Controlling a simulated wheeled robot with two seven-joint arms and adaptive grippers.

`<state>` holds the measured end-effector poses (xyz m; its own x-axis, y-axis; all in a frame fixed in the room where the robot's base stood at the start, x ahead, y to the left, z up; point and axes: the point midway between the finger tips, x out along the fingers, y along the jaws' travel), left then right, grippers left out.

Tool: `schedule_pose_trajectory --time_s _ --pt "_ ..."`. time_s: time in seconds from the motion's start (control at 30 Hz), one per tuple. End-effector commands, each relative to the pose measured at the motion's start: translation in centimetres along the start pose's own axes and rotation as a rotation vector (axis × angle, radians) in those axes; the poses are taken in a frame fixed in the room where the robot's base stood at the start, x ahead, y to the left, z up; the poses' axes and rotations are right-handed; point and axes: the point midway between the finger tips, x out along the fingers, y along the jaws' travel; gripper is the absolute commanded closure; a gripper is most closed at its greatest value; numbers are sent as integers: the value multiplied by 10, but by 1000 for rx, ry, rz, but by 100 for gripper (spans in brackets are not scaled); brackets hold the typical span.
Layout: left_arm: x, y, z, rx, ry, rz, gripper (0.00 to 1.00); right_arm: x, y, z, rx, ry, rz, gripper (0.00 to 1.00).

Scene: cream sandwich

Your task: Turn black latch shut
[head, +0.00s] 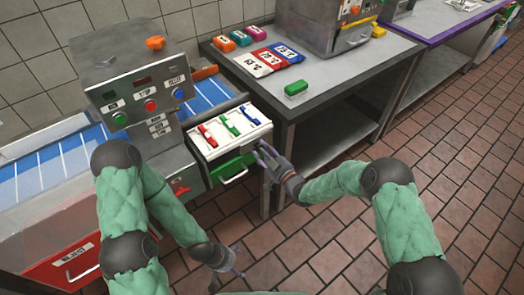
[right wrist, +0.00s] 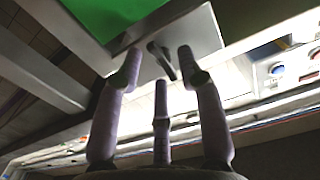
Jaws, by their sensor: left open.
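The black latch (right wrist: 162,62) shows in the right wrist view as a small dark lever on a pale metal plate (right wrist: 200,40), beside a green panel (right wrist: 115,12). My right gripper (right wrist: 158,65) has its fingers spread around the latch in that view; I cannot tell whether they touch it. In the head view my right gripper (head: 264,155) is at the right side of the green-fronted unit (head: 232,168), and the latch cannot be made out there. My left gripper (head: 238,262) is open and empty, low over the floor.
A white tray (head: 245,143) with red, green and blue handles sits above the green front. A grey machine (head: 140,85) with buttons and a blue conveyor (head: 45,165) stand left. A metal table (head: 335,75) with colored packets stands right. The tiled floor (head: 330,245) is open.

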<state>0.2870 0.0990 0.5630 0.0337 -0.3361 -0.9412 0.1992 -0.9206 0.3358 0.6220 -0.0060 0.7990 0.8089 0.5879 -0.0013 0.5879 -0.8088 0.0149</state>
Motion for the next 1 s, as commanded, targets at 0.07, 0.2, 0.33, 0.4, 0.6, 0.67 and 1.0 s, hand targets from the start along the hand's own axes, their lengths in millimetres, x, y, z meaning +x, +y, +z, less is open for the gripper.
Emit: schedule_pose_trajectory --time_s 0.07,0.2,0.33,0.4,0.6,0.67,1.0 --pt "0 0 0 0 0 0 16 -7 1 0 0 -1 2 61" --pt "0 0 0 0 0 0 16 -28 2 0 1 -1 3 61" --pt "0 0 0 0 0 0 16 -55 2 0 2 -2 4 61" --pt "0 0 0 0 0 0 16 -69 2 0 1 -2 5 61" --pt "0 0 0 0 0 0 16 -101 1 1 2 -2 4 61" --pt "0 0 0 0 0 0 16 -108 1 1 1 -2 2 61" --pt "0 0 0 0 0 0 16 -119 0 1 0 -2 0 61"
